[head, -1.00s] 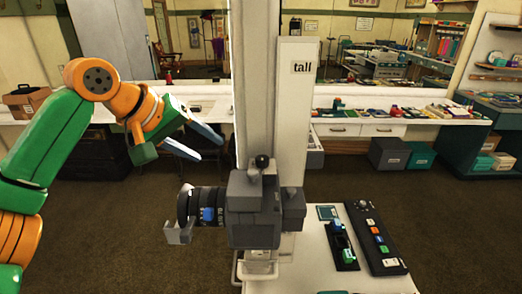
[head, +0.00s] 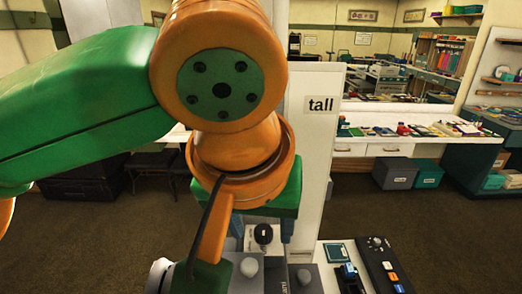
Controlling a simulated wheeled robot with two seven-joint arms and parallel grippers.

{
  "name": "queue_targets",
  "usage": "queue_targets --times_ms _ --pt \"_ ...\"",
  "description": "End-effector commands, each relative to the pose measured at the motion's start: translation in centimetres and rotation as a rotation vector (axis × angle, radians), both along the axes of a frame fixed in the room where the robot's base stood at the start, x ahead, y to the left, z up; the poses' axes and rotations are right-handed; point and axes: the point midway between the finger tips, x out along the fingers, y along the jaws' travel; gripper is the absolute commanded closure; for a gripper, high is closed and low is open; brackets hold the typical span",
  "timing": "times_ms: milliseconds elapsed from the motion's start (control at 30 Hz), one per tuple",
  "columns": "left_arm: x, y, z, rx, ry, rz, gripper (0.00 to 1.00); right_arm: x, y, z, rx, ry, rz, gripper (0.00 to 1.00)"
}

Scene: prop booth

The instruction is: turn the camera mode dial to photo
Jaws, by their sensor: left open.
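The grey camera (head: 275,280) is at the bottom centre of the head view, seen from above and partly covered by my left arm. Its top shows a round grey knob (head: 249,267) and a second one (head: 303,277). I cannot tell which is the mode dial, and no photo mark can be read. A black ball-shaped knob (head: 263,233) shows just beyond them. My left gripper (head: 263,236) is open, its blue-grey fingers pointing down on either side of the black knob in the picture. Whether they touch anything is hidden. My right gripper is out of view.
To the right, a white table carries a black control panel (head: 384,262) and a dark tray with a blue part (head: 348,271). Open floor (head: 440,235) lies farther right.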

Motion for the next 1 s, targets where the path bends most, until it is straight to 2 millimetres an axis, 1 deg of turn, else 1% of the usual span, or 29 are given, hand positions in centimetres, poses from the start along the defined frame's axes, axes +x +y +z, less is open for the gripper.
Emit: queue_targets --times_ms 100,300,333,367,400,467,500,533,567,833,1000 --pt "0.38 -0.04 -0.88 -0.002 0.001 0.001 0.39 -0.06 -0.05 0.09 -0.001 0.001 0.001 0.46" --pt "0.44 -0.08 -1.0 -0.002 0.001 0.001 0.39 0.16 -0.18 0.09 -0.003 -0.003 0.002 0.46" --pt "0.45 -0.08 -1.0 -0.003 0.0 0.001 0.42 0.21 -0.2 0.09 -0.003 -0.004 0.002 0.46" --pt "0.45 -0.08 -0.99 -0.003 0.001 0.001 0.5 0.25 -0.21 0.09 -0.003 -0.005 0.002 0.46" --pt "0.45 -0.08 -0.99 -0.003 0.001 0.001 0.61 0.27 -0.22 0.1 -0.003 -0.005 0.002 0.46" --pt "0.44 -0.08 -0.98 -0.003 0.001 0.001 0.77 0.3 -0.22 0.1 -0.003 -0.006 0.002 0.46" --pt "0.44 -0.09 -0.97 -0.003 0.0 0.0 0.88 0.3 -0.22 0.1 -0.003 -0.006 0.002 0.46" --pt "0.44 -0.09 -0.97 -0.003 0.0 0.0 0.96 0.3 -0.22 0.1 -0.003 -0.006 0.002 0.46" --pt "0.43 -0.09 -0.96 -0.003 0.0 0.0 1.0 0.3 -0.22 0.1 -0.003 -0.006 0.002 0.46" --pt "0.42 -0.09 -0.9 -0.003 0.001 -0.015 1.0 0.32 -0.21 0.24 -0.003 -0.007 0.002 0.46" --pt "0.44 -0.06 -0.8 -0.004 0.002 -0.076 1.0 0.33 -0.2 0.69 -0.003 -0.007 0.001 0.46"
